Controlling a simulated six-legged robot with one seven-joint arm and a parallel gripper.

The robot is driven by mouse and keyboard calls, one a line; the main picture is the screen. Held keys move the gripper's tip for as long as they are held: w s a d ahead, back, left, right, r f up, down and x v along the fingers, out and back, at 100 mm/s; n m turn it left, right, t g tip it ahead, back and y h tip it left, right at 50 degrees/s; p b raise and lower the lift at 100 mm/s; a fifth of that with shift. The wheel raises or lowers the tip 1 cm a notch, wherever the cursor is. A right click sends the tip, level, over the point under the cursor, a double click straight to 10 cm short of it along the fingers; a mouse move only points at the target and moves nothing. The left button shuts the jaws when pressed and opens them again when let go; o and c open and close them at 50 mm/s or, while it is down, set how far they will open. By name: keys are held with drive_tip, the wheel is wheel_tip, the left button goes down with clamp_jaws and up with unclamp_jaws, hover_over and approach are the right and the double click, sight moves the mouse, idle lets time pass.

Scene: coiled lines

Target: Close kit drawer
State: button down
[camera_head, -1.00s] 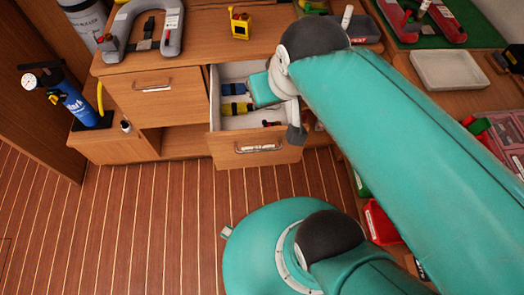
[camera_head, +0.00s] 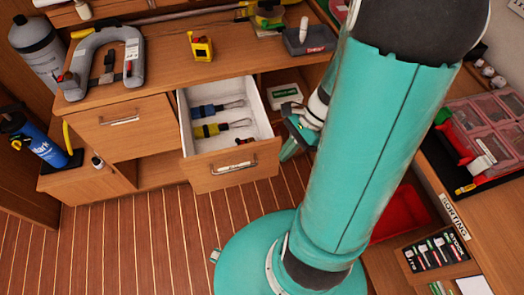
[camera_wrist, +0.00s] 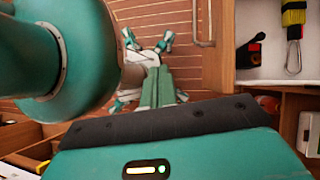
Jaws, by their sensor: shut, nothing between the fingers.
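The kit drawer (camera_head: 232,170) is pulled out of the wooden bench, its handle bar on the wooden front. Inside its white tray lie a blue-handled tool (camera_head: 207,110), a yellow-and-black-handled tool (camera_head: 211,130) and a small red-and-black item (camera_head: 245,141). My gripper (camera_head: 298,132) is shut and empty, just right of the open drawer and apart from its handle. My arm partly hides it. In the wrist view the drawer handle (camera_wrist: 205,24) and wooden front show at upper right, beyond my gripper's dark edge.
A closed drawer (camera_head: 122,125) is to the left. A grey horseshoe-shaped item (camera_head: 132,55) and a yellow device (camera_head: 201,46) sit on the bench top. A blue cylinder (camera_head: 38,145) stands at the left. A red bin (camera_head: 400,212) is at the right. The striped floor before the drawer is clear.

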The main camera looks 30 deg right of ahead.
drive_tip(key=s+d+f+m+t+y, duration=0.1)
drive_tip(key=s+f+m+t+y, duration=0.15)
drive_tip(key=f+m, duration=0.35)
drive_tip(key=s+d+f+m+t+y, duration=0.25)
drive_tip(key=f+m+t, duration=0.2)
drive_tip(key=m, duration=0.25)
drive_tip(key=m+t+h, duration=0.3)
drive_tip(key=m+t, duration=0.6)
drive_tip(key=m, duration=0.7)
approach(259, 166)
drive_tip(key=a, duration=0.4)
drive_tip(key=shift+w+d+r, duration=0.1)
drive_tip(key=shift+w+d, duration=0.1)
drive_tip(key=shift+w, duration=1.05)
drive_tip(key=shift+w+d+r, duration=0.1)
drive_tip(key=shift+w+d, duration=0.1)
drive_tip(key=shift+w, duration=1.05)
drive_tip(key=w+d, duration=0.2)
drive_tip(key=w, duration=0.7)
drive_tip(key=w+d, duration=0.3)
drive_tip(key=w, duration=0.7)
drive_tip(key=w+d, duration=0.2)
drive_tip(key=w, duration=0.8)
drive_tip(key=shift+w+d, duration=0.2)
drive_tip(key=shift+d, duration=0.2)
drive_tip(key=shift+w+d+r, duration=0.15)
drive_tip(key=shift+w, duration=0.2)
